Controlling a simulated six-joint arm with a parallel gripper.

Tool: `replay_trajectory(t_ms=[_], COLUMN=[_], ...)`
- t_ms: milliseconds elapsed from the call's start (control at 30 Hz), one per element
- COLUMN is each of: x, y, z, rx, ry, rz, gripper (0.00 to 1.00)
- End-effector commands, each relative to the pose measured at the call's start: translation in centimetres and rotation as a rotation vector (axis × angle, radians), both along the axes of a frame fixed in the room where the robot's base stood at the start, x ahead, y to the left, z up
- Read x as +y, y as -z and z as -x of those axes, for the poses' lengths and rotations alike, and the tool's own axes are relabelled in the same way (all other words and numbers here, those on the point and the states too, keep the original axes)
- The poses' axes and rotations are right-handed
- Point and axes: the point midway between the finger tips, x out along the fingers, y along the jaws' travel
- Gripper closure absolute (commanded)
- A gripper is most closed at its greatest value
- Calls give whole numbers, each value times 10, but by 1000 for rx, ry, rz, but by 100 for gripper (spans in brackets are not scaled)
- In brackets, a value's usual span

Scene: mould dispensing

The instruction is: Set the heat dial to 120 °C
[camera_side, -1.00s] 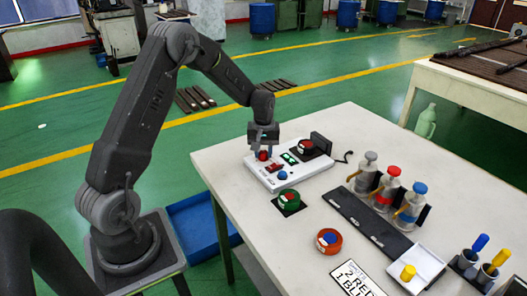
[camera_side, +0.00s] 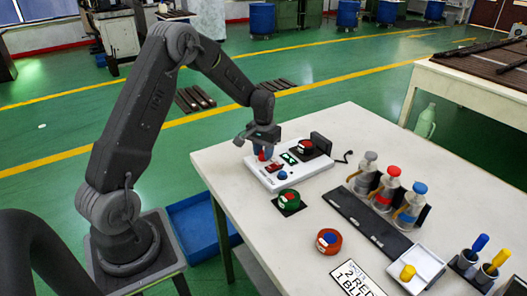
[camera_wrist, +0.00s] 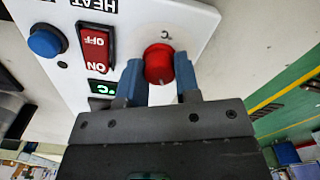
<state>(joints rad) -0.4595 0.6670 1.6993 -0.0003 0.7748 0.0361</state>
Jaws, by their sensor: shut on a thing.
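The white heat panel (camera_side: 262,172) lies on the table's left part. Its red heat dial (camera_wrist: 158,64) shows in the wrist view between my two blue fingers. My gripper (camera_wrist: 159,76) is shut on the dial, one finger on each side. In the side view my gripper (camera_side: 263,151) is over the panel's left end, and the dial (camera_side: 263,157) shows just below it. In the side view the display (camera_side: 289,158) is too small to read.
On the panel are a red ON/OFF switch (camera_wrist: 97,45) and a blue button (camera_wrist: 45,41). A green mould (camera_side: 289,199), another mould (camera_side: 329,241) and several bottles (camera_side: 387,182) stand to the right.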

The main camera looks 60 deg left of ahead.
Motion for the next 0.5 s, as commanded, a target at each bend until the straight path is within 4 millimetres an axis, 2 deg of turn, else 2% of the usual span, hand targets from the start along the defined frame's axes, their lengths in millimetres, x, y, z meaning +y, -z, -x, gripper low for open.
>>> replay_trajectory(t_ms=[200,500], x=[0,0], y=[0,0], z=[0,0], rx=[2,2], ry=[96,142], rz=[1,1], gripper=[93,93])
